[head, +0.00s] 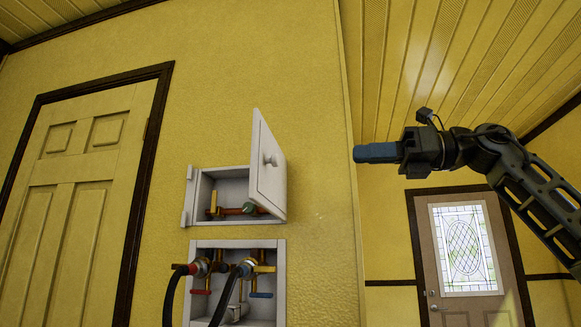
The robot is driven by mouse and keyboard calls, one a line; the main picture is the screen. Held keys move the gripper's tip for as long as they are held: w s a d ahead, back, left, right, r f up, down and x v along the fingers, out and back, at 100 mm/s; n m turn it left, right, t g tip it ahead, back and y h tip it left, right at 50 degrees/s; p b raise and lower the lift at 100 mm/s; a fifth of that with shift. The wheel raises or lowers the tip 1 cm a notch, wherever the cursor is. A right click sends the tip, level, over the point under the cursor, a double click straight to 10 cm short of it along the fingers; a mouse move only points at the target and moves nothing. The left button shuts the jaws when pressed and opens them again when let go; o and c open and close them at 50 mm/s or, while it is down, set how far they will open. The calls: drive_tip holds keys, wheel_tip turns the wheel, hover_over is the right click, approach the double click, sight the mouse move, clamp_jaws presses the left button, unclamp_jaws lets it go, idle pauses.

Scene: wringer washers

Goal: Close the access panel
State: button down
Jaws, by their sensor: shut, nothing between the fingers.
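Inside the box a copper pipe with a yellow handle and a green valve part shows; the panel hides the right part of the inside. My gripper (357,153) is to the right of the panel at about knob height, pointing left. Its blue-grey fingers are shut and empty, apart from the panel.
Below the box, an open white recess (282,290) holds brass taps with red and blue handles and two dark hoses (228,300). A wall corner (349,160) runs just left of my gripper in the picture. A yellow door (75,200) is at left, a glazed door (468,250) at right.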

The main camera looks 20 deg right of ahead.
drive_tip(key=r+h, duration=0.1)
drive_tip(key=p, duration=0.2)
approach(278, 159)
drive_tip(key=x, duration=0.6)
drive_tip(key=shift+w+a, duration=0.25)
drive_tip(key=shift+a, duration=0.1)
drive_tip(key=shift+a+t, duration=0.1)
drive_tip(key=shift+t, duration=0.2)
